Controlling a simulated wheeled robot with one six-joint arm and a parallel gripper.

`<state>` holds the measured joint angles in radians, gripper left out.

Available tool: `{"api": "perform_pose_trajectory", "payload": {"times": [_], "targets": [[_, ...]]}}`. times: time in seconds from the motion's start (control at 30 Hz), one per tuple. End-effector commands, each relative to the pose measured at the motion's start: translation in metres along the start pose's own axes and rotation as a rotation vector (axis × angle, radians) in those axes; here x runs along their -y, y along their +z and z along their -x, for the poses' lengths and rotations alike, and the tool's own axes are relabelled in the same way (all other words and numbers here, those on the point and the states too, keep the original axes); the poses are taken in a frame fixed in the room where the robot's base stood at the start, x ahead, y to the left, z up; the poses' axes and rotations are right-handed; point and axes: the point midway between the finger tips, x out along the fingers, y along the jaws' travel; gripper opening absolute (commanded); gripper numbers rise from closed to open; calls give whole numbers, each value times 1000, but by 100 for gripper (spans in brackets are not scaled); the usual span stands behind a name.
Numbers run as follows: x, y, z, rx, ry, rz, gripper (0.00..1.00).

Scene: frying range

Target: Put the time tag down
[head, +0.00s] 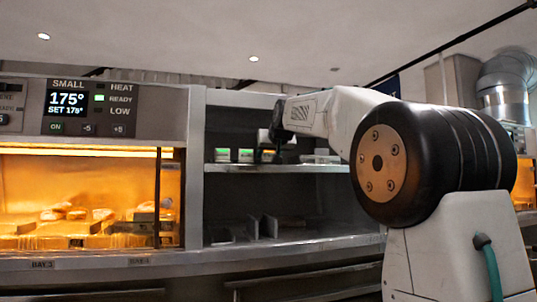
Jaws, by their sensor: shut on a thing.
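My gripper (270,147) is at the upper shelf (285,168) of the dark rack, pointing down, and looks shut on a small time tag (268,156) with an orange band. The tag is at the shelf's level; I cannot tell whether its foot touches the shelf. The fingers are small and dark, and partly hide the tag. To its left, two similar tags with green bands, one far left (222,155) and one nearer (245,155), stand upright in a row on the shelf.
Pale flat items (320,158) lie on the shelf to the right. The lower shelf (295,232) holds dark dividers. At left is a lit warming cabinet (80,200) with food and a display (68,100) reading 175°. My arm hides the rack's right side.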

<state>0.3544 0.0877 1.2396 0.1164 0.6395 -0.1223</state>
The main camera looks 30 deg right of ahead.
Motion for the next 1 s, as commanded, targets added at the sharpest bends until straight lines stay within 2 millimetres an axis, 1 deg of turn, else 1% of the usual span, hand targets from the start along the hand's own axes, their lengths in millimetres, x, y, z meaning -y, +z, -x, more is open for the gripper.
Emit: {"api": "perform_pose_trajectory", "payload": {"times": [0.17, 0.2, 0.23, 0.53, 0.6, 0.67, 0.77, 1.0], "targets": [[0, 3, -1, 1, 0, 0, 21], [0, 3, -1, 0, 0, 0, 48], [0, 2, -1, 0, 0, 0, 52], [0, 1, -1, 0, 0, 0, 52], [0, -1, 4, -1, 0, 0, 52], [0, -1, 11, -2, 0, 0, 52], [0, -2, 30, -4, 1, 0, 52], [0, -1, 82, -3, 1, 1, 52]]}}
